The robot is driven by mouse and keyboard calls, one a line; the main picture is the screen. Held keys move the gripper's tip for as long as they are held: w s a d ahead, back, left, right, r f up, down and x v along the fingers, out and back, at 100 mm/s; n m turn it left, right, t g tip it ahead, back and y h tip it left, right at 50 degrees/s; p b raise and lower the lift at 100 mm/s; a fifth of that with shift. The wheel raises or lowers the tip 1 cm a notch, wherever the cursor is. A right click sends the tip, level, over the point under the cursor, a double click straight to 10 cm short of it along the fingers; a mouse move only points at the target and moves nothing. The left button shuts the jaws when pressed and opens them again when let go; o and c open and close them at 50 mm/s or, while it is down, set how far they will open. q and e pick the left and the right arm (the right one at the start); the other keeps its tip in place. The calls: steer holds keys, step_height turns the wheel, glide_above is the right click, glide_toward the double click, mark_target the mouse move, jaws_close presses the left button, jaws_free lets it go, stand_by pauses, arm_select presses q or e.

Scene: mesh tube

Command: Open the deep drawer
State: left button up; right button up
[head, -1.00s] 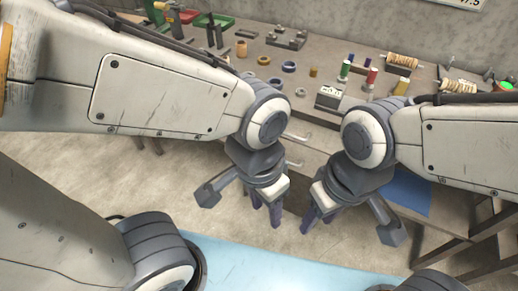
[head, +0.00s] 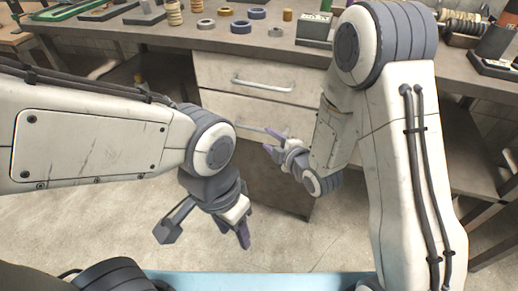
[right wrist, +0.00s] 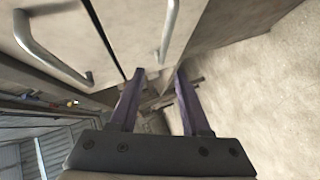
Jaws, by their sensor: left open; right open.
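A cabinet under the bench has a pale upper drawer (head: 222,74) and a lower drawer (head: 222,104), each with a metal bar handle. The lower drawer, apparently the deep one, looks closed; my right gripper partly covers its handle (head: 256,129). My right gripper (head: 273,143) is open right at this handle. In the right wrist view the lower handle (right wrist: 170,28) runs down toward the gap between my purple fingertips (right wrist: 161,72); contact cannot be told. The upper handle (right wrist: 48,52) is to the left there. My left gripper (head: 243,232) is open and empty over the floor.
The bench top (head: 175,42) above holds rings, a black-and-white box (head: 314,29), spools and trays. A bench leg and lower shelf stand right of my right arm. The floor (head: 80,235) before the cabinet is clear.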

mark_target(259, 129)
arm_select(q)
step_height(259, 129, down, 6)
steer(key=b, duration=0.3)
steer(key=shift+r+b, duration=0.2)
steer(key=shift+b, duration=0.15)
arm_select(e)
steer(key=shift+n+t+y, duration=0.5)
steer(key=shift+n+t, duration=0.2)
steer(key=shift+t, duration=0.2)
steer(key=w+a+f, duration=0.1)
steer(key=w, duration=0.2)
steer(key=w+a+f, duration=0.1)
steer(key=w+f, duration=0.1)
steer(key=w, duration=0.1)
steer(key=w+a+f, duration=0.1)
steer(key=w+f, duration=0.1)
steer(key=w, duration=0.1)
steer(key=shift+w+a, duration=0.1)
steer(key=shift+w, duration=0.3)
jaws_close()
